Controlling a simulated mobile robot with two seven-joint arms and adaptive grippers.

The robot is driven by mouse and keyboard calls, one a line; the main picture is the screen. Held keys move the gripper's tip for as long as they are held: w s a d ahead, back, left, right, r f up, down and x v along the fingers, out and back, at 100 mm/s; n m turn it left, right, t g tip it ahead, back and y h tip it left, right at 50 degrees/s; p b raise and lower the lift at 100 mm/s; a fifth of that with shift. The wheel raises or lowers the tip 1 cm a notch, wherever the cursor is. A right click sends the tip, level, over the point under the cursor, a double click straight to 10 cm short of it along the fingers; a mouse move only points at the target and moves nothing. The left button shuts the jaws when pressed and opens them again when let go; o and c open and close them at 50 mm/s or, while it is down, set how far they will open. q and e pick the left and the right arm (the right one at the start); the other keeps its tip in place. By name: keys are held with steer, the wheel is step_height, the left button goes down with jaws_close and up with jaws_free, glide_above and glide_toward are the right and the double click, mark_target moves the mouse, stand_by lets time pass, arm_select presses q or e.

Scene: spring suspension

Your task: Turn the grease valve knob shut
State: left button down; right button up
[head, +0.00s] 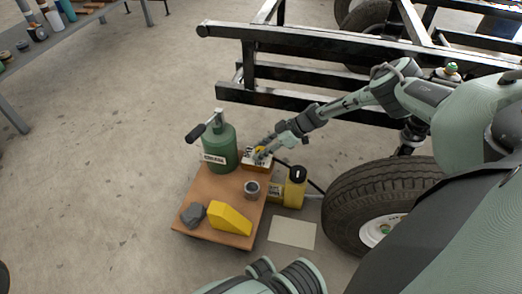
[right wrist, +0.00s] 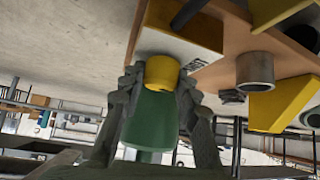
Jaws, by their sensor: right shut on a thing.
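The yellow valve knob (head: 260,149) sits on a small wooden block with a white label (head: 258,164), at the back right of a low wooden table (head: 220,229). My right gripper (head: 264,153) reaches it from the right and covers part of it. In the right wrist view, the two fingers (right wrist: 160,80) are shut on the yellow knob (right wrist: 162,72), one on each side. The knob's turned position and any label wording are too small to read. The green grease canister (head: 219,150) stands left of the block.
A grey cup (head: 252,189), a grey rock-like lump (head: 193,214) and a yellow wedge (head: 230,218) are on the table. A yellow container with a black cap (head: 295,188) stands right of it. A tyre (head: 375,192) and black frame rails (head: 300,104) lie beyond.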

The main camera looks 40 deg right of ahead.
stand_by(0.3)
steer(key=o, duration=1.2)
steer(key=v, duration=0.7)
steer(key=shift+d+r, duration=0.15)
steer(key=shift+r, duration=0.05)
